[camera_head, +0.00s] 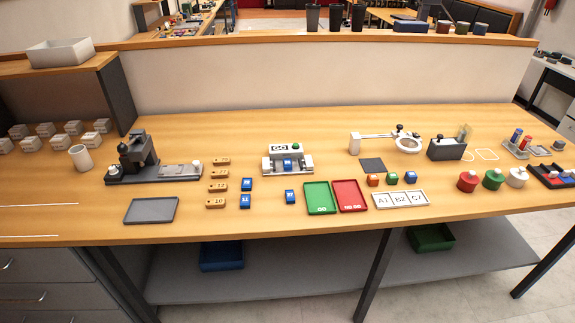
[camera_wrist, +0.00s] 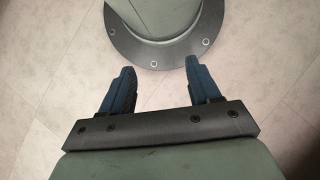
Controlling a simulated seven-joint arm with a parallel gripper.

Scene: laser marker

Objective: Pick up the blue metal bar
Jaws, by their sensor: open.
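Several small blue blocks with white markings are on the wooden table in the head view. One blue block (camera_head: 246,184) and a second blue block (camera_head: 244,201) lie beside orange-brown numbered tags. A third blue block (camera_head: 290,196) lies left of the green tray. My gripper (camera_wrist: 159,78) shows only in the wrist view. It is open and empty, above a pale tiled floor, away from the blocks.
Brown tags (camera_head: 216,203) stand in a column left of the blocks. A dark marking machine (camera_head: 138,158) is further left, with a grey tray (camera_head: 151,210) in front. A green tray (camera_head: 320,198) and red tray (camera_head: 350,196) lie right. Clear table lies behind the brown tags.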

